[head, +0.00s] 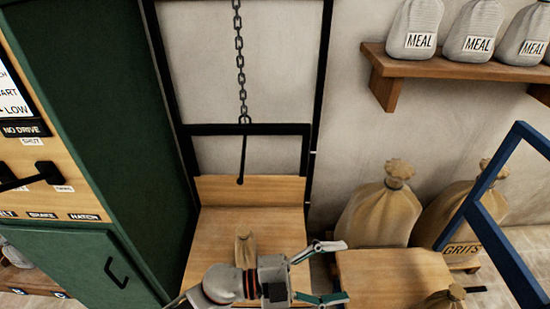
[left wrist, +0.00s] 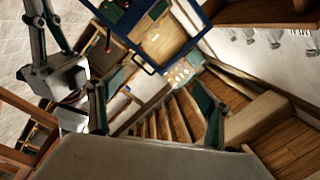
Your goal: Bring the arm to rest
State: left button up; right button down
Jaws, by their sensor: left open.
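My left arm enters the head view from the bottom. Its gripper (head: 340,271) is open, with its two fingers spread and nothing between them. It points right, above the gap between the wooden hoist platform (head: 215,232) and a low wooden stand (head: 395,275). In the left wrist view the open fingers (left wrist: 155,115) show apart, with steps far behind them. Grey-green jointed parts at the left of that view (left wrist: 60,75) look like my other arm; its jaw state is unclear. A small tan sack (head: 244,248) stands on the platform, partly hidden behind my left arm.
A chain (head: 239,50) hangs over the platform. A green cabinet (head: 75,265) stands at the left. Large sacks (head: 376,212) stand behind the stand, and a blue frame (head: 490,215) rises at the right. A shelf (head: 440,70) holds meal bags.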

pick_arm(q)
jog(key=w+a+f+n+t+y, duration=0.2)
jog(key=w+a+n+t+y, duration=0.15)
jog(key=a+n+t, duration=0.35)
jog(key=w+a+f+n+t+y, duration=0.1)
jog(key=w+a+n+t+y, duration=0.25)
jog(key=a+n+t, duration=0.35)
jog(key=s+a+f+n+g+y, duration=0.2)
jog(key=s+a+f+n+y, duration=0.2)
jog(key=a+f, duration=0.5)
jog(key=s+a+f+n+g+y, duration=0.3)
jog(key=s+a+f+n+y, duration=0.1)
jog(key=a+f, duration=0.5)
jog(key=shift+s+a+n, duration=0.8)
jog(key=shift+s, duration=0.4)
